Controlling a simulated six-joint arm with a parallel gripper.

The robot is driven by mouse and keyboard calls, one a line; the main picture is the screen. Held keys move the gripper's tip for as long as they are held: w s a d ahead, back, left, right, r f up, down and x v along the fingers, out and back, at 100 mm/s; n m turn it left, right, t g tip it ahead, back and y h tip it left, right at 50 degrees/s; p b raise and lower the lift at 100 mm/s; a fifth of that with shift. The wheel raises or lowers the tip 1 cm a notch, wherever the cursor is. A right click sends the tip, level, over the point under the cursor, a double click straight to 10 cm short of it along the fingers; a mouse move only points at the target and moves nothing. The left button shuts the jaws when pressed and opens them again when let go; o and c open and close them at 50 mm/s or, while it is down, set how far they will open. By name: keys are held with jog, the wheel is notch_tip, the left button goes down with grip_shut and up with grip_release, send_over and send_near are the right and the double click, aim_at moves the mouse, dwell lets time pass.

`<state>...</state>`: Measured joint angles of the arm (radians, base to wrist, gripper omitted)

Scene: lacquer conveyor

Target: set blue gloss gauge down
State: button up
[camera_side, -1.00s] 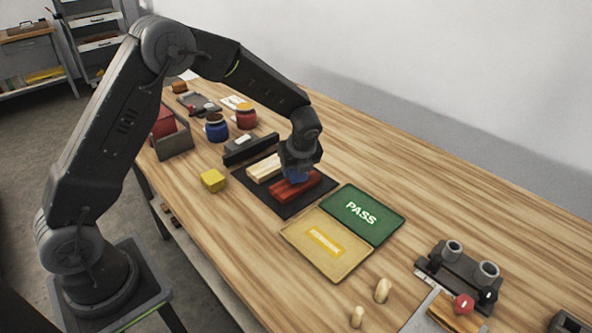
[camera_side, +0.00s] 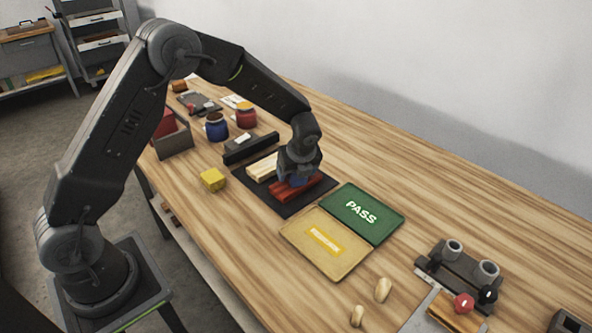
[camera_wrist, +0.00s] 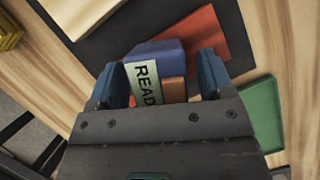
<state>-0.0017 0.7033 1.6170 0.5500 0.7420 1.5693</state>
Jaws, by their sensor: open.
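The blue gloss gauge (camera_wrist: 155,52) is a blue block with a pale label reading "READ" and a copper-brown part beside it. It appears to rest on the red panel (camera_wrist: 205,35), which lies on a dark mat (camera_wrist: 125,30). My gripper (camera_wrist: 160,68) is open, with one blue-padded finger on each side of the gauge and a narrow gap beside it. In the side view my gripper (camera_side: 296,180) is low over the red panel (camera_side: 312,186), and its body hides most of the gauge.
A pale wooden block (camera_side: 263,167) lies beside the red panel. A dark upright bar (camera_side: 250,149) stands behind the mat. A green PASS tray (camera_side: 385,213) and a yellow tray (camera_side: 300,240) lie to the right. A yellow block (camera_side: 213,180) sits left. The table's back right is clear.

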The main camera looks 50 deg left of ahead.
jog(key=v, duration=1.2)
jog(key=s+r+n+t+h, duration=0.2)
jog(key=s+r+n, duration=0.8)
jog(key=s, duration=0.2)
jog(key=s+d+n+t+h, duration=0.2)
jog(key=s+n, duration=1)
jog(key=s, duration=0.3)
jog(key=shift+d+r, duration=0.4)
jog(key=shift+r, duration=0.05)
